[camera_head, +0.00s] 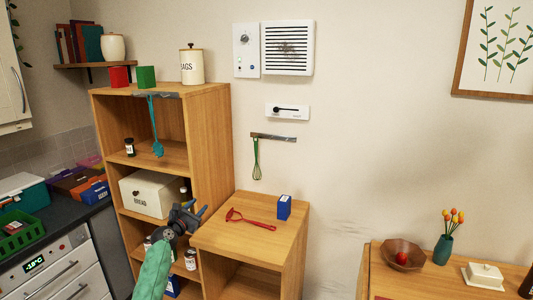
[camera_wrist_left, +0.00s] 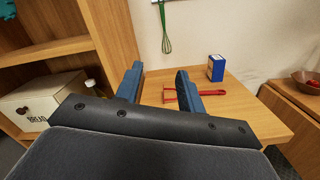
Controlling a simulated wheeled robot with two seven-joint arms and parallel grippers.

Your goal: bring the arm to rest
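My left arm comes in from the bottom of the head view, and its gripper (camera_head: 188,215) is in front of the left edge of the low wooden cabinet. In the left wrist view the two blue fingers of the left gripper (camera_wrist_left: 158,88) stand apart with nothing between them that they hold. A red peeler-like tool (camera_head: 250,219) lies on the low cabinet top, beyond the fingers; it also shows in the left wrist view (camera_wrist_left: 205,93), partly hidden by the right finger. My right gripper is in neither view.
The low cabinet (camera_head: 215,240) also bears a blue box (camera_head: 284,207). A tall shelf (camera_head: 215,130) with a bread bin (camera_head: 150,194) stands to the left. A green whisk (camera_head: 256,160) hangs on the wall. A sideboard (camera_head: 405,285) stands at right, beyond a gap.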

